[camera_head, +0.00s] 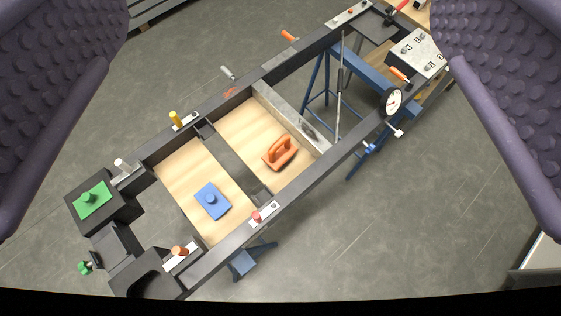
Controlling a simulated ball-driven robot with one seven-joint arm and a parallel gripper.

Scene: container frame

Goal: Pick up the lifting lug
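An orange piece with a raised handle loop on a flat base (280,152) appears to be the lifting lug. It sits upright on a light wooden panel inside the dark frame (318,183), right of the picture's middle. My gripper (280,80) shows as two purple textured fingers at the left and right edges, spread wide. It is open, with nothing between the fingers, and appears well above the frame. No part of the orange piece is covered by the fingers.
A blue plate with a knob (213,201) lies on the left wooden panel, past a dark crossbar (232,163). A green knobbed plate (93,200) is at the far left. Coloured pegs line the frame. A gauge (393,101) and switch box (420,52) stand upper right. Blue trestles support the frame.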

